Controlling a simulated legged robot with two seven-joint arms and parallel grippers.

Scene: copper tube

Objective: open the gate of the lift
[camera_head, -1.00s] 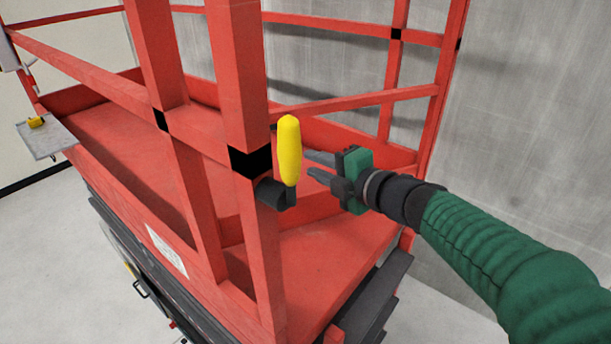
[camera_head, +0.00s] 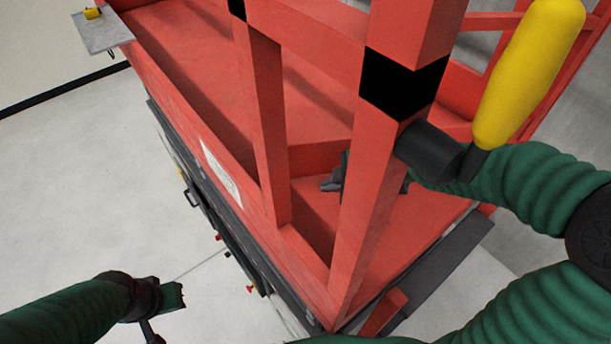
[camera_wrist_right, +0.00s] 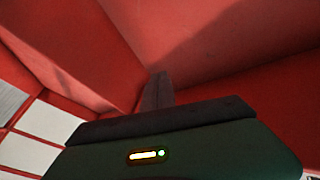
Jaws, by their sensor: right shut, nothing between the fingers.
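The red lift (camera_head: 190,70) fills the middle of the head view. At its near corner stands a red post (camera_head: 375,200) with a black band. A yellow handle (camera_head: 525,75) on a dark round mount (camera_head: 430,152) juts from this post and leans to the right. My right arm passes behind the handle. My right gripper (camera_head: 330,184) is mostly hidden behind the post, its tips showing in the gap to the left. In the right wrist view its fingers (camera_wrist_right: 157,90) are shut and empty before red surfaces. My left gripper (camera_head: 165,312) is low left, partly visible, away from the lift.
Red rails and a slimmer upright (camera_head: 262,130) enclose the platform beside the post. A small grey shelf (camera_head: 100,35) sticks out at the upper left. The pale floor (camera_head: 80,190) left of the lift is clear. A grey wall stands at the right.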

